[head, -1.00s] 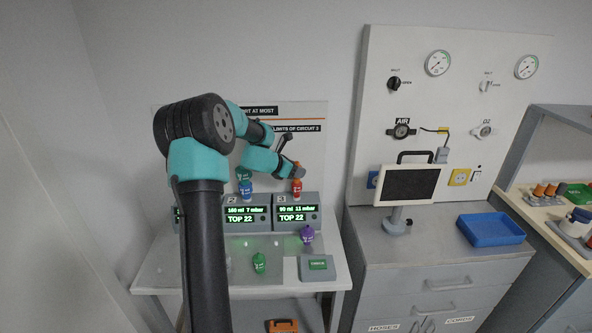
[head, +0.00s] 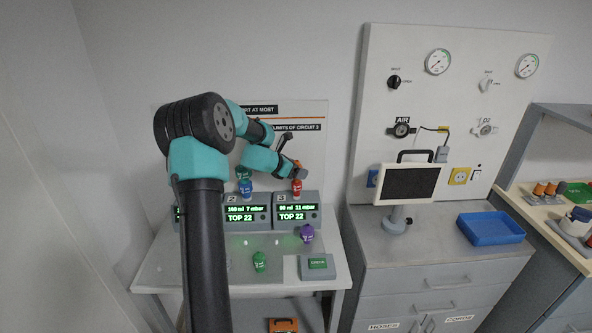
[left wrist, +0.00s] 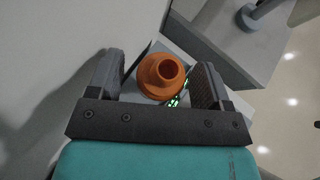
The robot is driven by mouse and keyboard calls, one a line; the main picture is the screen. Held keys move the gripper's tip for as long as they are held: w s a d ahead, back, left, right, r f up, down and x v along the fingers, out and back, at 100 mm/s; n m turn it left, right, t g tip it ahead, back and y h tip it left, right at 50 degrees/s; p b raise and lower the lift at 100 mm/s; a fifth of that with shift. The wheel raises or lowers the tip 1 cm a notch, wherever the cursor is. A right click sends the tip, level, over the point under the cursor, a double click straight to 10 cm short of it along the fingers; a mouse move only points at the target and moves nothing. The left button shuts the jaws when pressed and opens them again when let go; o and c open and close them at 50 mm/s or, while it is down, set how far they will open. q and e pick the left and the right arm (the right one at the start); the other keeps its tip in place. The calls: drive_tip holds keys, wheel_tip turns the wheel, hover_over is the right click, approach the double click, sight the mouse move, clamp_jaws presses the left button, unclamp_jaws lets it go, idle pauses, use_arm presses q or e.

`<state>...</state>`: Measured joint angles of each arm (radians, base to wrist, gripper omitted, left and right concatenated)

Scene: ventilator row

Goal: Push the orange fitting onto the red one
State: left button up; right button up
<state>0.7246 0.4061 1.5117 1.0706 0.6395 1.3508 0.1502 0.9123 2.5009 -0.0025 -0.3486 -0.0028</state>
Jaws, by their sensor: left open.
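The red fitting (head: 297,188) stands upright on top of the monitor unit marked 3 in the head view. The orange fitting (left wrist: 160,78) shows in the left wrist view as a ringed piece with a dark round opening, between the two fingers. My left gripper (head: 297,169) is over the red fitting at unit 3. Its fingers are open, one on each side of the orange fitting, with a visible gap. The gripper mostly hides the orange fitting in the head view, so I cannot tell how it meets the red one. My right gripper is not in view.
A blue fitting (head: 245,188) with a green one above it stands on unit 2 (head: 246,214). A green fitting (head: 260,262) and a purple fitting (head: 307,234) stand on the table before the units. A grey box with a green button (head: 318,263) is at the right front.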

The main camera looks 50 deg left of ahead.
use_arm(q)
drive_tip(key=v, duration=1.7)
drive_tip(key=shift+s, duration=0.2)
